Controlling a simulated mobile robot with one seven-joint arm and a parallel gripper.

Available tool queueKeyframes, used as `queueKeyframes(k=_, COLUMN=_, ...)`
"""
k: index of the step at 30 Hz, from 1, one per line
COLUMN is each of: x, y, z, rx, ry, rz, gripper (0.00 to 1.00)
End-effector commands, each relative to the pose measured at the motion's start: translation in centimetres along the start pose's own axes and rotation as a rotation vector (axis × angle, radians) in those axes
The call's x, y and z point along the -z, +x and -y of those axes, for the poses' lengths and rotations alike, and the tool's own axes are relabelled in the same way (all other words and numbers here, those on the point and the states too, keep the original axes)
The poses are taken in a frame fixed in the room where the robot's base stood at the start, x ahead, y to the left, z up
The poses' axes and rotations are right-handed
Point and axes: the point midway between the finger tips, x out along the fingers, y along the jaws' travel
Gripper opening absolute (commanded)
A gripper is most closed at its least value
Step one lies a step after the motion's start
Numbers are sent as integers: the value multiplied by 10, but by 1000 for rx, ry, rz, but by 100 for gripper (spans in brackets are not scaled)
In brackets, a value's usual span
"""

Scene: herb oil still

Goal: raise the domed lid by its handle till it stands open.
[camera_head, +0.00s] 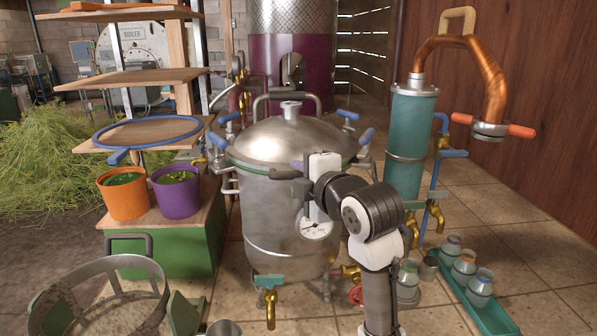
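The domed lid (265,140) is a dull silver dome with a short neck at its top. It sits closed on the steel pot (265,215), level with the rim. A grey arched handle (288,96) rises at the top of the lid, behind the neck. Blue-handled clamps (217,141) stand around the rim, sticking outward. My gripper (286,173) is in front of the lid's front rim, well below the arched handle and apart from it. My wrist hides part of the rim and the pot's right side. Whether the fingers are open or touching anything is unclear.
A teal column (411,140) with a copper pipe (486,75) stands right of the pot. A teal tray (480,300) of jars lies at lower right. Wooden shelves (130,78), an orange bucket (124,195) and a purple bucket (177,194) stand left. A metal basket (125,318) is at front left.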

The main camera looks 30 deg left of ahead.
Motion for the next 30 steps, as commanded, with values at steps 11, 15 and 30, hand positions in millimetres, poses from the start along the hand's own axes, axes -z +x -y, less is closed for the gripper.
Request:
queueKeyframes(k=11, x=0, y=9, z=1, rx=1, ry=0, rz=0, gripper=25)
queueKeyframes(k=15, x=0, y=8, z=1, rx=1, ry=0, rz=0, gripper=10)
queueKeyframes(k=30, x=1, y=7, z=-10, rx=0, ry=-1, rz=0, gripper=0)
